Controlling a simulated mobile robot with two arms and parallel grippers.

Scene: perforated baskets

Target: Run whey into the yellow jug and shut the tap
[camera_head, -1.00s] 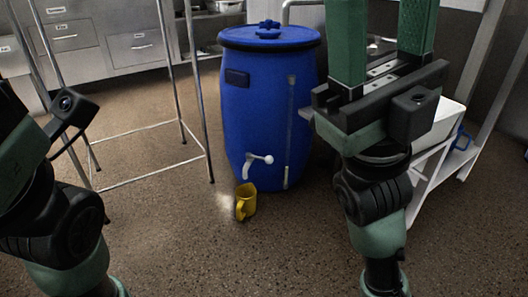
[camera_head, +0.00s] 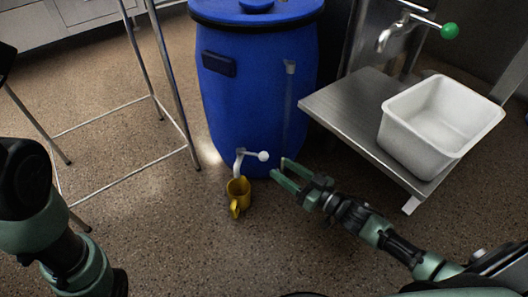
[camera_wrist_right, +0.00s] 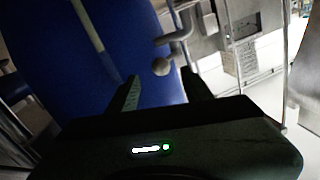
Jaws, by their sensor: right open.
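The blue barrel (camera_head: 255,100) stands on the floor, with a sight tube up its front. Its white tap (camera_head: 240,163) sits low on the front, and the lever ends in a white ball knob (camera_head: 263,156). The knob (camera_wrist_right: 161,67) also shows in the right wrist view, between and beyond the fingertips. The yellow jug (camera_head: 239,192) stands upright on the floor under the spout; its inside is too small to read. My right gripper (camera_head: 280,171) is open and empty, just right of the knob and apart from it. My left arm shows at the left edge, but its gripper is out of view.
A steel stand (camera_head: 345,105) with a white tub (camera_head: 425,150) is right of the barrel. Above it is another tap with a green knob (camera_head: 449,30). A metal frame with thin legs (camera_head: 172,85) stands left. The floor around the jug is clear.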

